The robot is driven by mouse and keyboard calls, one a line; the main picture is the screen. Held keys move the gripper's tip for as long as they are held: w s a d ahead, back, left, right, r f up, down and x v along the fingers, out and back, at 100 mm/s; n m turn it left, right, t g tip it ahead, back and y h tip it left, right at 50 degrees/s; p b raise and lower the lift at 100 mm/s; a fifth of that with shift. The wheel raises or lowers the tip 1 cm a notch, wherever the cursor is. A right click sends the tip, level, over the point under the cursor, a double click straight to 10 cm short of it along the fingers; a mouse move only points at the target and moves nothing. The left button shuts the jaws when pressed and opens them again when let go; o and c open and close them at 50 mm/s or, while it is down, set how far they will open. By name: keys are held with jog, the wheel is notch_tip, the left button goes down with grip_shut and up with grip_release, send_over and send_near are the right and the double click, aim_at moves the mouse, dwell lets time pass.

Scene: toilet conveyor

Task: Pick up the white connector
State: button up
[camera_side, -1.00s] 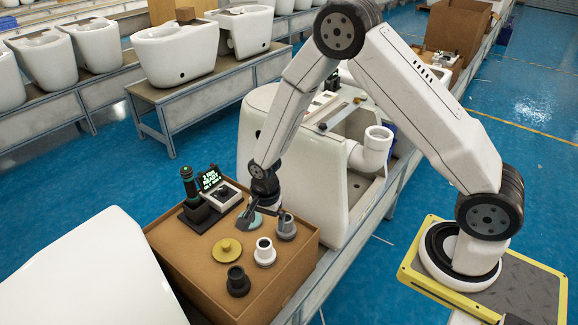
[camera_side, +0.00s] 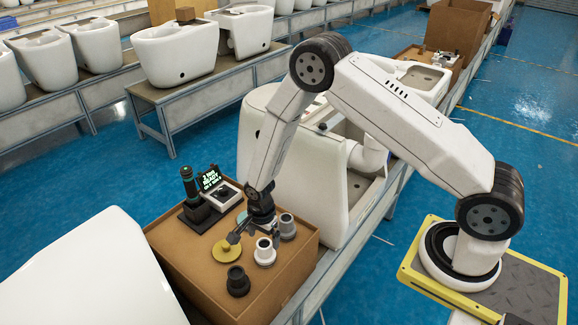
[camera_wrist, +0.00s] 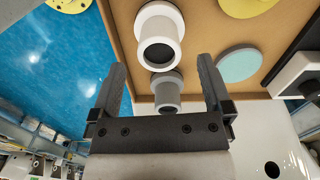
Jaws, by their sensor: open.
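The white connector (camera_side: 265,252) stands upright on the brown box top, between the grey connector and the black one. In the wrist view the white connector (camera_wrist: 159,36) shows its dark opening, ahead of and between the fingertips. My gripper (camera_side: 254,236) is open and hangs just above and behind the white connector in the side view. In the wrist view my gripper (camera_wrist: 160,80) has its two dark fingers wide apart with nothing between their tips. The grey connector (camera_wrist: 167,90) shows closer to the gripper's base.
On the box (camera_side: 185,250) stand the grey connector (camera_side: 287,226), the black connector (camera_side: 238,281), a yellow disc (camera_side: 227,250) and a dark device with a lit screen (camera_side: 211,180). A teal disc (camera_wrist: 239,64) lies nearby. A white toilet (camera_side: 318,175) stands behind the box.

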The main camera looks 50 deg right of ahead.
aim_at(264, 243)
jog(key=shift+f, duration=0.15)
jog(key=shift+a+f, duration=0.1)
jog(key=shift+f, duration=2.4)
grip_shut()
jog(key=shift+r, duration=0.15)
